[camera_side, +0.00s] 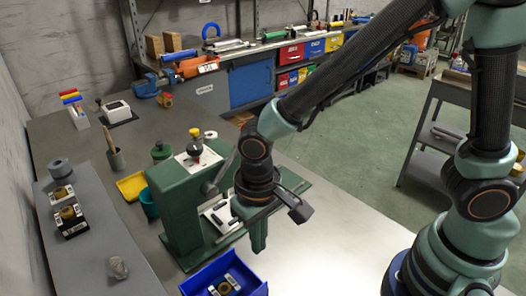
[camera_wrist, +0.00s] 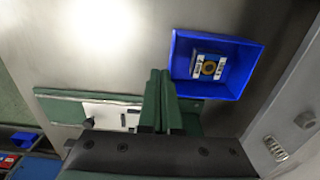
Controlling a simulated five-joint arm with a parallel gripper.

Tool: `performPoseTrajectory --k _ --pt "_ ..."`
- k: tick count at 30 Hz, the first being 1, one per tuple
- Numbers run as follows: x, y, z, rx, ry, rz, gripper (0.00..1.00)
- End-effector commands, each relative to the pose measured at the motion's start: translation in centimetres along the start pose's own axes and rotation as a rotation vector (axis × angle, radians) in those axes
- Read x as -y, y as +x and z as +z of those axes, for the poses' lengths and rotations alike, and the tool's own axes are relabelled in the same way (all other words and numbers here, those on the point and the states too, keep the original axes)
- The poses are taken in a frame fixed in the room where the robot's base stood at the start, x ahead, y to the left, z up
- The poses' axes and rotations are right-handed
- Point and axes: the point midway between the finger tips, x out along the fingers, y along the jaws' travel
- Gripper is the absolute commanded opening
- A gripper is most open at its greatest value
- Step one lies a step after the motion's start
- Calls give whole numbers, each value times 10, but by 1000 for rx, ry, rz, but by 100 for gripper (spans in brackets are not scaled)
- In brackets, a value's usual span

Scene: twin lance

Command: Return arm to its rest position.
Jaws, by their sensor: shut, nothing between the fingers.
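My gripper (camera_side: 258,246) hangs from my arm with its green fingers pointing down, in front of the green press-like machine in the side view. In the wrist view its two fingers (camera_wrist: 160,74) lie together, shut, with nothing between them. A blue bin (camera_side: 258,291) stands at the lower edge of the side view, below and to the left of the fingers. It also shows in the wrist view (camera_wrist: 241,88), to the right of the fingertips. My fingers appear apart from the bin.
The green machine (camera_side: 168,207) with a black-knobbed top stands close left of my gripper. A similar block (camera_side: 70,214) lies on the grey shelf (camera_side: 100,254) at left. The pale bench at right of the gripper is clear.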

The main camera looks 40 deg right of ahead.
Motion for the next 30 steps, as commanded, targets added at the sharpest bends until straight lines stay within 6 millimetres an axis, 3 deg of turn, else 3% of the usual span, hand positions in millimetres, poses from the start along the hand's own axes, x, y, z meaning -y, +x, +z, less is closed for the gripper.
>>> performPoseTrajectory --k 17,23,30 --pt "-7 -16 -6 -17 4 -12 0" --pt "-50 -60 -27 -116 12 -61 0" --pt "-122 -116 -36 -285 12 -78 0"
